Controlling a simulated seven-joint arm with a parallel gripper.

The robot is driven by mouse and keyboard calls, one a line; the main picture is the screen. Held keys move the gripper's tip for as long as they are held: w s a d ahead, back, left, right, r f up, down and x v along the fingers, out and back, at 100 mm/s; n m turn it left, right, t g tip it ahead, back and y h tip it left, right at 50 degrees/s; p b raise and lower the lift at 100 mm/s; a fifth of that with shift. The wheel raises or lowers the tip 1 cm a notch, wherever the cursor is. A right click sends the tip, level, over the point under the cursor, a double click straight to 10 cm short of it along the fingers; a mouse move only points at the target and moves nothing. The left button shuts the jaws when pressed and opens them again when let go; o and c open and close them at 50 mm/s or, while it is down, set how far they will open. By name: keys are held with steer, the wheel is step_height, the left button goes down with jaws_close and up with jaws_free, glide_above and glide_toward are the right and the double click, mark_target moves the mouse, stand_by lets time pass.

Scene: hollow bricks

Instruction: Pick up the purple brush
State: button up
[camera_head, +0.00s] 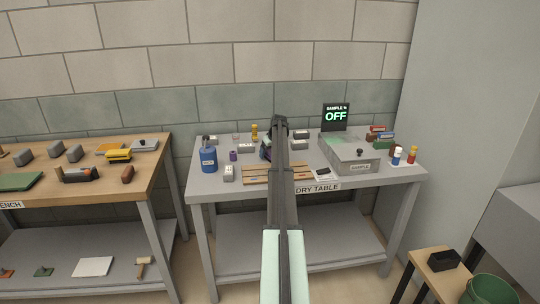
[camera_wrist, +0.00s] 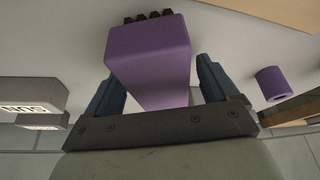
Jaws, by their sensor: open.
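The purple brush (camera_wrist: 148,50) is a large purple block with a row of dark bristle tufts at one end, in the wrist view. My gripper (camera_wrist: 158,80) is open, with its two dark blue fingers on either side of the brush. A gap seems to show beside the fingers; I cannot tell whether either one touches it. In the head view my arm reaches over the grey table (camera_head: 245,192) and hides most of this spot. A dark purplish shape shows just left of the arm there, too small to make out.
A small purple cylinder (camera_wrist: 272,84) lies beside the brush; it also shows in the head view (camera_head: 233,156). A blue canister (camera_head: 208,159), a wooden rack (camera_head: 256,176), a grey box (camera_head: 348,153) and several grey bricks crowd the table. A labelled grey block (camera_wrist: 30,98) is at left.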

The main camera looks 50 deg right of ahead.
steer(key=shift+f, duration=0.15)
steer(key=shift+c, duration=0.2)
steer(key=c, duration=1.2)
steer(key=shift+o, duration=0.2)
step_height(320, 180, up, 11)
steer(key=shift+f, duration=0.2)
steer(key=o, duration=0.7)
steer(key=shift+c, duration=0.2)
steer(key=c, duration=0.4)
